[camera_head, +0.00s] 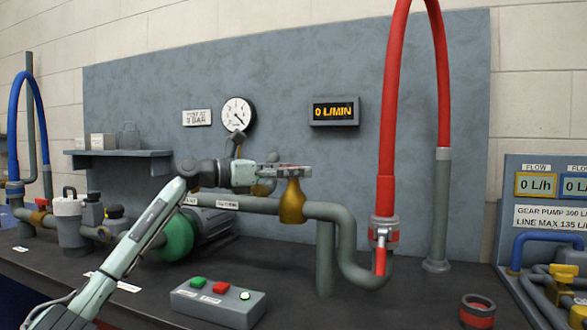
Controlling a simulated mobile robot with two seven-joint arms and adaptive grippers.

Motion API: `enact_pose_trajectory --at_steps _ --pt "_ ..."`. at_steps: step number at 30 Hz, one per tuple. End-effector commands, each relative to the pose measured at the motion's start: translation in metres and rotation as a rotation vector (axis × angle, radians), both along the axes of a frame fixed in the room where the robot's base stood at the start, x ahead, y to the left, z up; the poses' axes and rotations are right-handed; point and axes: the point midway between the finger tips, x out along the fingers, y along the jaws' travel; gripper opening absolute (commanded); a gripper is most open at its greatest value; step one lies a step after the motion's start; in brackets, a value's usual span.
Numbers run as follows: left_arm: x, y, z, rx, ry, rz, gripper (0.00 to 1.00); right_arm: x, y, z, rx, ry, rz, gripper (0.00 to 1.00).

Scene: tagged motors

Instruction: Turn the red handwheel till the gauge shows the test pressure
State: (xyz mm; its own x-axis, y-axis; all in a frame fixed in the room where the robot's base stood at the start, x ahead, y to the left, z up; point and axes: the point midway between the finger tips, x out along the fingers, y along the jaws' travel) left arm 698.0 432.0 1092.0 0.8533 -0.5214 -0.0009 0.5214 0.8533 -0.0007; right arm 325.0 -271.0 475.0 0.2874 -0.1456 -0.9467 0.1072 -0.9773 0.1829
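The red handwheel (291,166) shows as a thin red strip on top of a brass valve (292,204) in the grey pipe. My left gripper (298,172) reaches in from the left and lies level at the handwheel, hiding much of it. I cannot tell whether its fingers are closed on the rim. The round gauge (237,113) hangs on the grey panel, its dark needle pointing to the lower right; its numbers are too small to read. A small sign (197,117) beside it gives a test pressure in bar, with the figure unclear. My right gripper is not in view.
An amber display (334,112) reads 0 L/MIN. A red hose (388,120) arches down to a coupling at right. A button box (218,302) stands at the bench front, with a red-and-dark ring (477,309) farther right. A green motor (176,235) sits behind my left arm.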

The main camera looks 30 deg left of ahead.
Motion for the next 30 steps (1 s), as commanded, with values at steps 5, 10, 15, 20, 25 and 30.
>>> enact_pose_trajectory --at_steps 5,10,15,20,25,30 --pt "-0.0001 0.0001 -0.0002 0.0 0.0 0.0 0.85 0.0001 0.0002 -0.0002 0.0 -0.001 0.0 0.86" --pt "-0.0002 0.0 -0.0001 0.0 0.0 0.0 0.64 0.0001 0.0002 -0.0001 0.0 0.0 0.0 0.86" --pt "-0.0003 0.0002 -0.0001 0.0 0.0 0.0 0.43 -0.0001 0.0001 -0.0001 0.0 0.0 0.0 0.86" --pt "-0.0003 0.0002 0.0 0.0 0.0 0.002 0.36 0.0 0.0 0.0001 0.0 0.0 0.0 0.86" --pt "-0.0006 0.0 0.0002 0.002 0.0 0.03 0.36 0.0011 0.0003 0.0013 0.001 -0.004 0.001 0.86" --pt "-0.0012 -0.0009 0.0004 0.007 -0.001 0.104 0.36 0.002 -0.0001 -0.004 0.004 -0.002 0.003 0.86"
